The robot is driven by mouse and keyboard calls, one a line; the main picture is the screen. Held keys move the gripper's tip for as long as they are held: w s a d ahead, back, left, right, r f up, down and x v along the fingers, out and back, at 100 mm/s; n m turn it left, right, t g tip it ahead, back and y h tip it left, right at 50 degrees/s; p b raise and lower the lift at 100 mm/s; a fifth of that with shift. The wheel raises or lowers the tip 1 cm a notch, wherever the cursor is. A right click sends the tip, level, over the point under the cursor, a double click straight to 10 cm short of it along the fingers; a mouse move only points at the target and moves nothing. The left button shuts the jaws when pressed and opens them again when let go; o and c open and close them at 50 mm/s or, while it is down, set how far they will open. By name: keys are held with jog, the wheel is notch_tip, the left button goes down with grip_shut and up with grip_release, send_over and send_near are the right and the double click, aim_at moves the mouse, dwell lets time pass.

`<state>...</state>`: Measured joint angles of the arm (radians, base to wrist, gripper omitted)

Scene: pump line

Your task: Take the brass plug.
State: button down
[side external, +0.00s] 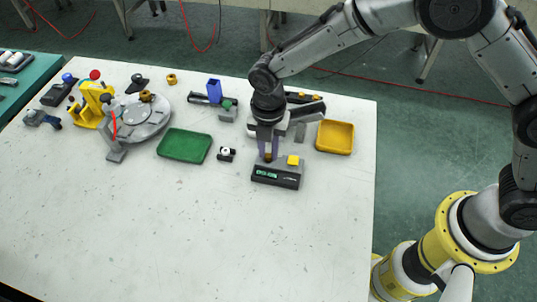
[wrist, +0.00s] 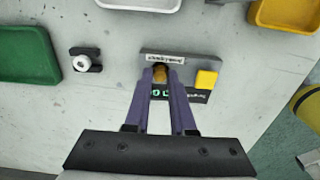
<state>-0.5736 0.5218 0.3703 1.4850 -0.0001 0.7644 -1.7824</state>
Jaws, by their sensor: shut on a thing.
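My gripper (side external: 268,152) points down over a dark grey device (side external: 275,180) with a green lit display, which looks like a scale. The wrist view shows its two purple fingers (wrist: 160,75) shut on a small brass plug (wrist: 160,70). The plug is at the device's top, beside a yellow block (wrist: 206,79). I cannot tell whether the plug touches the device's surface. The fingers hide the plug's sides and part of the display.
A yellow tray (side external: 335,150) stands right of the device and a green tray (side external: 162,157) stands left. A small black fixture (side external: 227,154) with a white knob is nearer on the left. A grey round table (side external: 135,129) stands farther left. The table's front is clear.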

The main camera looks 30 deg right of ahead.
aim_at(268, 155)
jog(key=shift+r, duration=0.7)
dwell(0.6)
jog(key=shift+r, duration=2.2)
